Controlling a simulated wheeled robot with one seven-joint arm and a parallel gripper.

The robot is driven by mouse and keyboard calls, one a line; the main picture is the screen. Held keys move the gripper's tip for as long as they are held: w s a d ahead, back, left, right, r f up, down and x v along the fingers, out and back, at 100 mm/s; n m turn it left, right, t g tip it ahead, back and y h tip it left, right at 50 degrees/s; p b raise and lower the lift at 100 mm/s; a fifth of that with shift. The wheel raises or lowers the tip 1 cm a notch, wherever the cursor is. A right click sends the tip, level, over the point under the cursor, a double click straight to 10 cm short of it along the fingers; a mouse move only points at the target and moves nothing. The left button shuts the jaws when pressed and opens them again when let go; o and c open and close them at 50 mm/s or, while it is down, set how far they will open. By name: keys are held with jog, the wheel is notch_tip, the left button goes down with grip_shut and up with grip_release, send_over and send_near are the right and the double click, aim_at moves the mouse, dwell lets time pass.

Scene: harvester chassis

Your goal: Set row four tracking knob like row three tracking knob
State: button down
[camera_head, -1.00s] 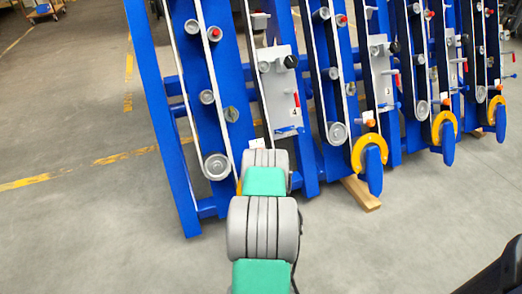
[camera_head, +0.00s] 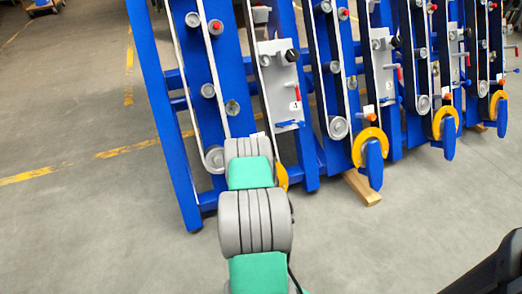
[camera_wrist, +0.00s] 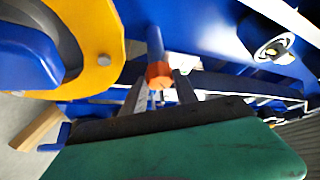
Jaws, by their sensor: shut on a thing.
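Row four is the near unit with the plate marked 4 (camera_head: 280,88). Its orange-tipped knob on a blue shaft shows in the wrist view (camera_wrist: 158,75); my arm hides it in the head view. My gripper (camera_wrist: 158,92) is shut on this knob, with one finger on each side of its orange end. The knob's exact turn cannot be told. Row three, with the plate marked 3 (camera_head: 384,68), has its orange knob (camera_head: 371,117) above a yellow ring (camera_head: 359,146). That knob is free and small in the picture.
Row four's yellow disc (camera_wrist: 105,50) and blue part (camera_wrist: 25,55) are close to the left of my gripper. Blue frame beams (camera_head: 180,180) stand around it. A wooden block (camera_head: 361,188) lies on the floor. The floor in front is clear.

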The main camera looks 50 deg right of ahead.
jog(key=c, duration=1.2)
grip_release()
jog(key=shift+w+a, duration=0.1)
jog(key=shift+w, duration=0.05)
jog(key=shift+o, duration=1.3)
jog(key=p+v, duration=0.2)
jog(key=v, duration=0.5)
jog(key=shift+s+a, duration=0.25)
jog(key=shift+s, duration=0.1)
